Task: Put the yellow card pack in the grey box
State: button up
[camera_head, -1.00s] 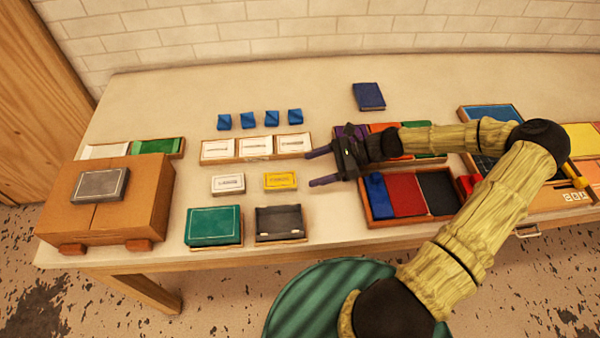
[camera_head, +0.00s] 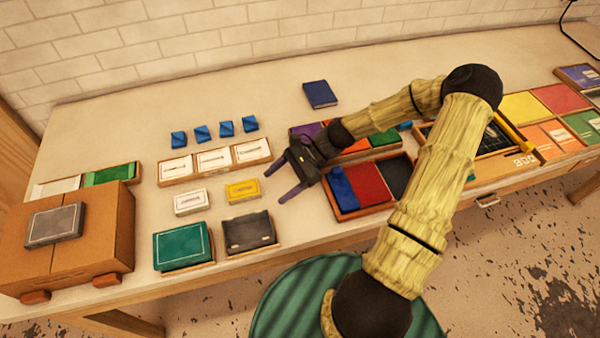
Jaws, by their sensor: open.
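The yellow card pack (camera_head: 243,190) lies flat on the table, just behind the grey box. Whether a fingertip touches the pack I cannot tell.
A white card pack (camera_head: 190,202) lies left of the yellow one. A green box (camera_head: 182,246) stands left of the grey box. Behind are a tray of white packs (camera_head: 213,160) and several blue blocks (camera_head: 226,129). A cardboard box (camera_head: 68,240) stands far left.

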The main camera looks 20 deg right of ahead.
jog(key=s+n+h, duration=0.2)
jog(key=s+n+g+h, duration=0.1)
jog(key=n+h, duration=0.1)
jog(key=shift+s+d+f, duration=0.1)
jog(key=shift+s+f, duration=0.15)
jog(key=shift+s, duration=0.1)
jog(key=n+h, duration=0.1)
jog(key=s+d+r+n+h, duration=0.1)
jog(key=s+r+n+h, duration=0.1)
jog(key=shift+d+n, duration=0.3)
jog(key=shift+n, duration=0.1)
jog(key=s+d+r+n+t+h, duration=0.1)
jog(key=r+n+t+h, duration=0.1)
jog(key=r+n, duration=0.2)
jog(key=s+d+r+n+t+h, duration=0.1)
jog(key=s+r+n+t+h, duration=0.1)
jog(key=r+n, duration=0.2)
notch_tip(320, 180, up, 4)
jog(key=shift+s+f+t, duration=0.15)
jog(key=shift+s+t, duration=0.15)
jog(key=shift+t, duration=0.1)
